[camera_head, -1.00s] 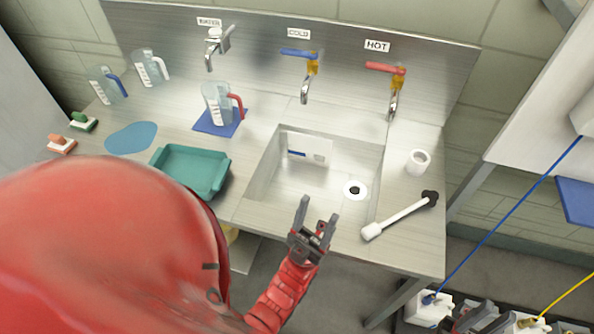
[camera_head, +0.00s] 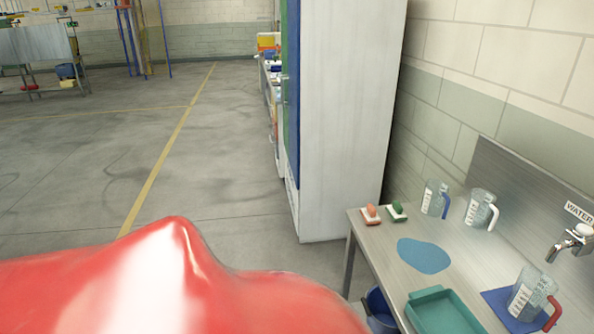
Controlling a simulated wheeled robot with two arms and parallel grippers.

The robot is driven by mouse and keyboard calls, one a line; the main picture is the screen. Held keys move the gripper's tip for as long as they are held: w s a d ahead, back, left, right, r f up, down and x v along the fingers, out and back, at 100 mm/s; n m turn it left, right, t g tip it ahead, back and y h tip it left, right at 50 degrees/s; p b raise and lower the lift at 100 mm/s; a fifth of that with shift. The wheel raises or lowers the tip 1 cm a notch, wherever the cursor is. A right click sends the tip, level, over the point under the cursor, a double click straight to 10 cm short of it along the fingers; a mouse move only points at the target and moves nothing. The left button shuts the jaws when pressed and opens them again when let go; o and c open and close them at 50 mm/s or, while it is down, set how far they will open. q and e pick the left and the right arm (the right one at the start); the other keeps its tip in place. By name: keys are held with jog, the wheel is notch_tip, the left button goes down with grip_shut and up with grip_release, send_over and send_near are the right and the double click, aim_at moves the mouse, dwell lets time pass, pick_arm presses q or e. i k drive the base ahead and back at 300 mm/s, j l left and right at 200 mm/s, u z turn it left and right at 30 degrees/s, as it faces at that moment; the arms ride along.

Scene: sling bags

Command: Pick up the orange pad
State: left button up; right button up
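The orange pad (camera_head: 371,212) is a small orange piece with a white underside, lying at the far left corner of the steel counter (camera_head: 400,262). A similar green pad (camera_head: 397,210) lies just to its right, with a small gap between them. Neither gripper shows in the head view. A large red part of my own body fills the lower left and hides what lies behind it.
A tall white cabinet (camera_head: 345,120) stands left of the counter. A blue puddle-shaped mat (camera_head: 424,256), a teal tray (camera_head: 443,313) and several measuring jugs (camera_head: 434,199) are on the counter. A blue bucket (camera_head: 378,308) is below. Open floor (camera_head: 215,165) lies left.

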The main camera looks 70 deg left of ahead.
aim_at(369, 214)
jog(key=u, duration=1.8)
